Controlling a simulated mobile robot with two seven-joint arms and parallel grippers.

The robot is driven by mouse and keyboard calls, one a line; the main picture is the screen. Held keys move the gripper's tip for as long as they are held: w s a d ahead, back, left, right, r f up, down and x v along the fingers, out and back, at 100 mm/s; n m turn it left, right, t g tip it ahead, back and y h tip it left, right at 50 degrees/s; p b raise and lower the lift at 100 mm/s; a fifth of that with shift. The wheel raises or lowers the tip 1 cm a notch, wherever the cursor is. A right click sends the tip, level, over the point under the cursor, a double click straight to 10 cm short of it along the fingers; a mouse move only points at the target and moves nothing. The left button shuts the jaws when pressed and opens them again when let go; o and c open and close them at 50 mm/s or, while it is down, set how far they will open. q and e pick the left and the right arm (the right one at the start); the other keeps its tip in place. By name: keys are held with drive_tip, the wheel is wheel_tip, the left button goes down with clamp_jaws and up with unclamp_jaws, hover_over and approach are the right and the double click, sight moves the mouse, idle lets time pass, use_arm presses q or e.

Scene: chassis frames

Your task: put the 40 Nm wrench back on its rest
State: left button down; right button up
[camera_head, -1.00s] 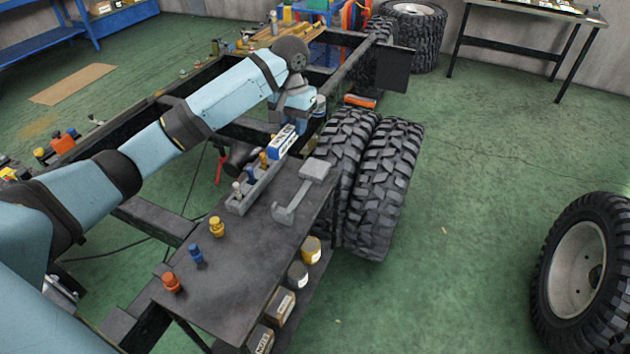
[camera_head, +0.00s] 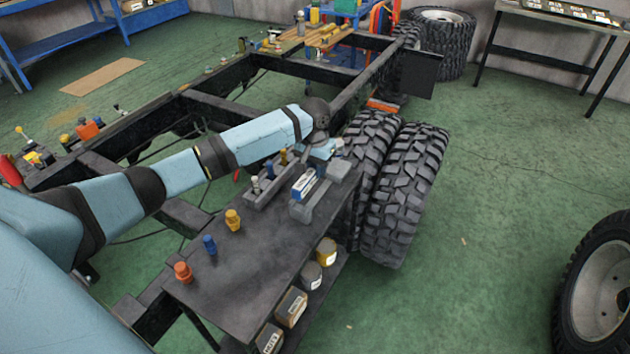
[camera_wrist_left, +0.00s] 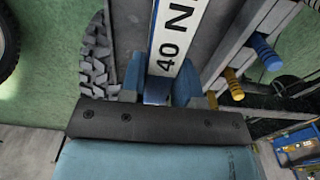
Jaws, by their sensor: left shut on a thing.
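The 40 Nm wrench (camera_head: 303,184) shows its white label with a blue edge at the far end of the dark bench. In the left wrist view its label (camera_wrist_left: 172,38) reads "40 N", the rest being cut off. My left gripper (camera_head: 317,166) is shut on it; the blue fingers (camera_wrist_left: 160,88) sit on either side of it in the wrist view. The grey rest (camera_head: 325,198) stands on the bench right under or beside the wrench; I cannot tell whether they touch. My right gripper is not in view.
A rack (camera_head: 262,193) of tools with coloured ends stands just left of the wrench. Orange, blue and yellow sockets (camera_head: 209,244) stand along the bench (camera_head: 235,285). Large tyres (camera_head: 402,195) are close on the right. The bench's middle is clear.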

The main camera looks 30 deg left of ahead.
use_arm(q)
drive_tip(key=shift+f, duration=2.25)
drive_tip(key=c, duration=0.8)
unclamp_jaws()
drive_tip(key=shift+f, duration=0.15)
drive_tip(key=shift+c, duration=0.2)
